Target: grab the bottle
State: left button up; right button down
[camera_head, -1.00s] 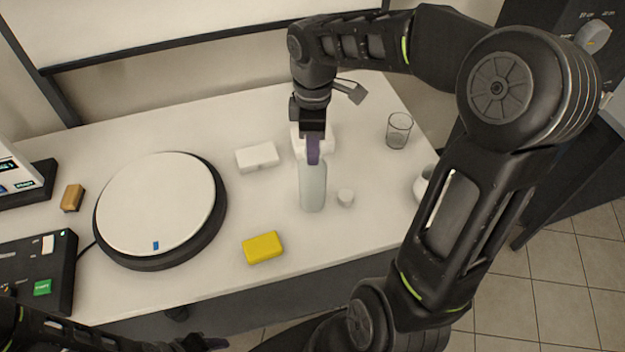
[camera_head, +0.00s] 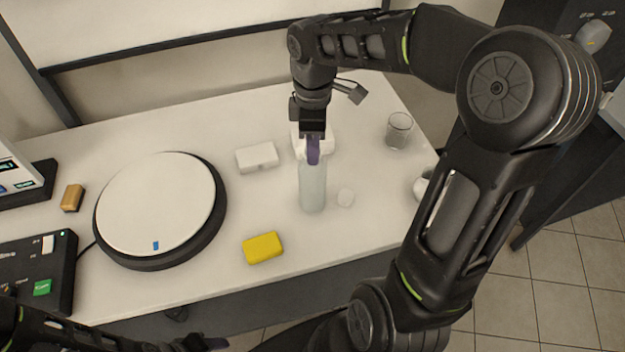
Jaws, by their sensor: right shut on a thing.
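My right gripper (camera_head: 313,152) comes down from above and is shut on the bottle's upper part. The gripper hides part of the bottle's top. I cannot tell whether the bottle's base is off the table. My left gripper (camera_head: 205,343) is low at the bottom edge, away from the bottle, and its jaws are too unclear to read.
A round white turntable (camera_head: 157,205) stands at left. A glass (camera_head: 398,130) stands at right.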

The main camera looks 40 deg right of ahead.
dwell(0.5)
notch_tip(320, 180, up, 10)
dwell(0.5)
